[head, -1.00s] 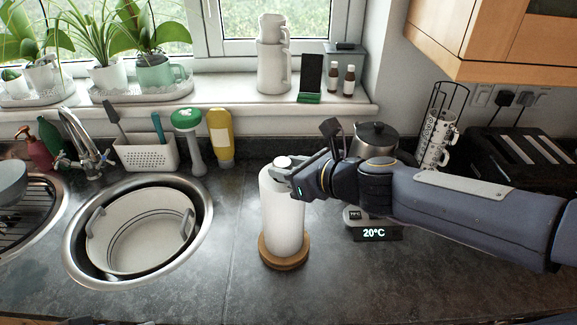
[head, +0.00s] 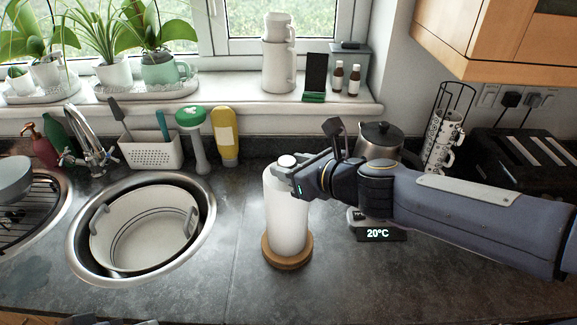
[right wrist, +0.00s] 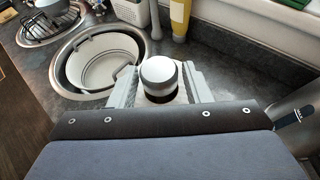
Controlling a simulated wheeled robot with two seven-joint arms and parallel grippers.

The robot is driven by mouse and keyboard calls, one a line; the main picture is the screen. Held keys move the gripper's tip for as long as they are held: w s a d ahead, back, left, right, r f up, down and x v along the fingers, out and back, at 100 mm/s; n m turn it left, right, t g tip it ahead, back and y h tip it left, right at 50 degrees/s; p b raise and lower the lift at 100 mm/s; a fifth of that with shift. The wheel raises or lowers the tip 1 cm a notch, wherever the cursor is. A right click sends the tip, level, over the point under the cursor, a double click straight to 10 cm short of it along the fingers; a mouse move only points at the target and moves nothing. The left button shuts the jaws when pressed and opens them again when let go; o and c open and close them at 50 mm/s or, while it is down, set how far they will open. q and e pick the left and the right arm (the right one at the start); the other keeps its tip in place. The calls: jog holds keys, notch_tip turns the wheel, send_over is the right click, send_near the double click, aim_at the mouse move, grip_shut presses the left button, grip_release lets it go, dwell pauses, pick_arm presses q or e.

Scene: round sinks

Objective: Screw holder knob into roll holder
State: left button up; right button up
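The white paper roll (head: 286,215) stands upright on the round wooden base of the roll holder (head: 287,252). The holder knob (head: 287,161), a small white rounded cap, sits at the top centre of the roll. In the right wrist view the knob (right wrist: 158,72) shows a grey band, with a dark round area below it. My right gripper (head: 284,176) reaches in from the right at the roll's top. Its fingers (right wrist: 160,86) lie on both sides of the knob and appear to touch it. The knob's thread is hidden.
A round sink (head: 205,225) with a white tub (head: 140,235) lies left of the roll. A kettle (head: 379,142) and a 20°C display (head: 378,234) stand behind and below my right arm. The counter in front of the roll is clear.

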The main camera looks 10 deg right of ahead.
aim_at(293, 164)
jog(key=p+v, duration=0.3)
jog(key=v, duration=0.2)
jog(key=shift+s+d+r+p, duration=0.2)
jog(key=shift+s+r+p, duration=0.05)
jog(key=shift+p, duration=0.15)
jog(key=shift+s+d+p, duration=0.3)
jog(key=shift+s, duration=0.3)
jog(key=s+d+f+n+g+h+b, duration=0.1)
jog(key=s+f+n, duration=0.3)
jog(key=n, duration=0.5)
jog(key=s+d+f+n+g+h+b, duration=0.1)
jog(key=s+d+f+n+g, duration=0.2)
jog(key=s+n, duration=0.4)
jog(key=s+d+f+n+g+b, duration=0.1)
jog(key=s+n, duration=0.5)
jog(key=n, duration=0.6)
notch_tip(293, 164, down, 4)
jog(key=shift+s+d+r+g+h, duration=0.25)
jog(key=shift+d+g+h, duration=0.2)
jog(key=shift+d, duration=0.55)
